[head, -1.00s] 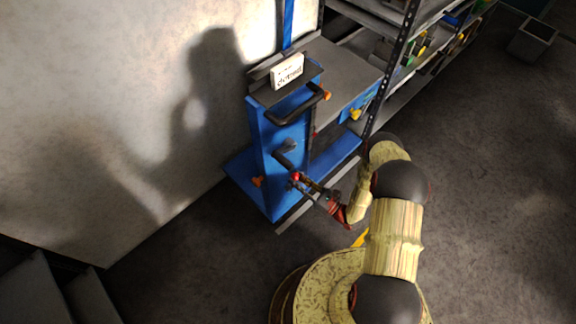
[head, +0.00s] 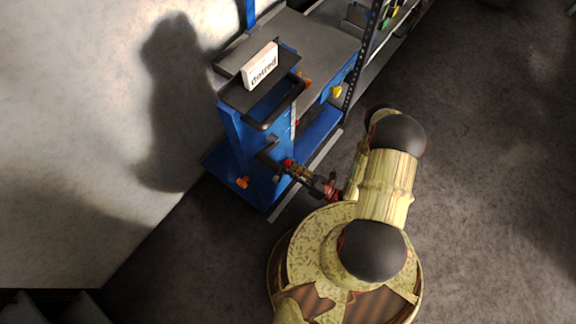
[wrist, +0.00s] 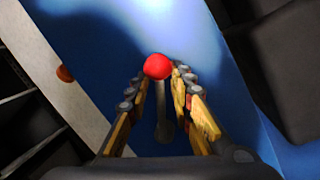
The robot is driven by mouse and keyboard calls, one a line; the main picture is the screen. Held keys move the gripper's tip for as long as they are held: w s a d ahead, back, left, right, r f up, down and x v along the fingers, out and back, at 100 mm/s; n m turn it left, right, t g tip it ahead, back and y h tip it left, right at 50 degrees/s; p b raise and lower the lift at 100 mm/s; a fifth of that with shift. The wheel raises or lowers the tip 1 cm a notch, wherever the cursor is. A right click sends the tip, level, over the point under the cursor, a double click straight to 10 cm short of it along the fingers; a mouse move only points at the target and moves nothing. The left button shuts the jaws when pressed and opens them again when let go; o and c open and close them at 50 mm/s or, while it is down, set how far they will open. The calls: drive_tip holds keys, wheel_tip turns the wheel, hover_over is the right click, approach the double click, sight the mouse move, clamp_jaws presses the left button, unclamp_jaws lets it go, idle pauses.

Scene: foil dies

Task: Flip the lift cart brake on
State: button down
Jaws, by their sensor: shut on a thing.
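The blue lift cart (head: 232,130) stands against the pale wall, left of centre in the head view. Its brake lever has a red ball knob (head: 287,162) on the cart's near side. In the wrist view the red knob (wrist: 157,67) sits between the fingertips, with its grey stem (wrist: 163,120) running back between the fingers. My gripper (wrist: 160,80) is shut on the lever at its knob. In the head view my gripper (head: 291,169) reaches the cart from the right. The lever's pivot is not clear to me.
An orange part (head: 242,182) sticks out low on the cart. A metal shelf rack (head: 361,62) stands behind it. Open floor (head: 480,170) lies to the right.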

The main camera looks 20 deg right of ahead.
drive_tip(key=shift+w+d, duration=0.1)
drive_tip(key=shift+d, duration=0.05)
drive_tip(key=c, duration=1.5)
unclamp_jaws()
drive_tip(key=v, duration=1.2)
drive_tip(key=shift+f, duration=0.1)
